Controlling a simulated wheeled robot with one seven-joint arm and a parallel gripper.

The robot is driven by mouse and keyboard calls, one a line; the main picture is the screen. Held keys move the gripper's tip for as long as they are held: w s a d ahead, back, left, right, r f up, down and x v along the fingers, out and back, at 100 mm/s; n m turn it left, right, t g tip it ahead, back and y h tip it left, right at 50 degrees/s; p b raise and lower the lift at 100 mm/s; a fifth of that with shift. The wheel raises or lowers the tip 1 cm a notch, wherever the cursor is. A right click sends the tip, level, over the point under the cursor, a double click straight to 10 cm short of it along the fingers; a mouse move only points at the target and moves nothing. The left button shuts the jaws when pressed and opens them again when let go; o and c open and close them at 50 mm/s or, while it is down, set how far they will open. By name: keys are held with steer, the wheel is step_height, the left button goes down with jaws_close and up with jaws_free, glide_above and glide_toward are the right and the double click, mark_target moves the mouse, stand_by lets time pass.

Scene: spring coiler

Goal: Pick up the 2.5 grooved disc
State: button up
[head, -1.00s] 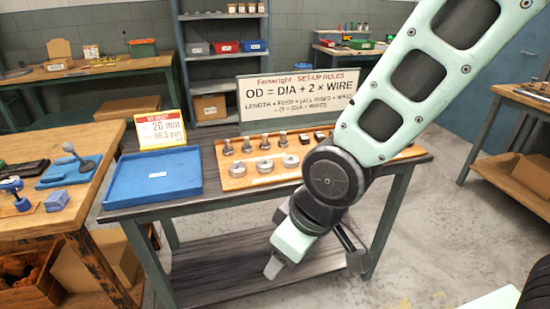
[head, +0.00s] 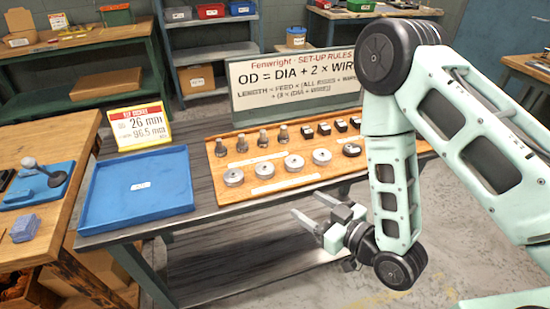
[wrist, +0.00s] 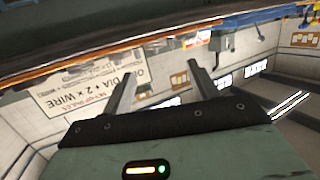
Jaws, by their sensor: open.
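Several round metal discs, among them a silver disc (head: 264,169), sit in the front row of an orange-brown wooden board (head: 222,195) on the dark table. White label strips lie in front of them, too small to read, so I cannot tell which disc is the 2.5 grooved one. My gripper (head: 308,207) is open and empty in front of the table, apart from the board, its fingers pointing left. In the wrist view, both fingers of my gripper (wrist: 158,76) are spread with nothing between them.
Behind the discs stand metal pegs (head: 263,139) and small black blocks (head: 324,129). A blue tray (head: 97,210) lies left of the board, with a yellow-and-red card (head: 139,126) behind it. A white rules sign (head: 290,83) stands at the back.

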steer(key=b, duration=0.6)
glide_toward(271, 174)
steer(key=b, duration=0.4)
steer(key=a+f+b, duration=0.1)
steer(key=b, duration=0.2)
steer(key=shift+w+f+t+b, duration=0.2)
steer(key=shift+f+t+b, duration=0.05)
steer(key=shift+t+b, duration=0.15)
steer(key=x, duration=0.2)
steer(key=p+x, duration=0.1)
steer(key=shift+w+a+r, duration=0.25)
steer(key=shift+w, duration=0.05)
steer(key=shift+p+x, duration=0.75)
steer(key=shift+x, duration=2.35)
steer(key=shift+w+d, duration=0.1)
steer(key=shift+w, duration=0.05)
steer(key=shift+r, duration=0.1)
steer(key=c, duration=0.9)
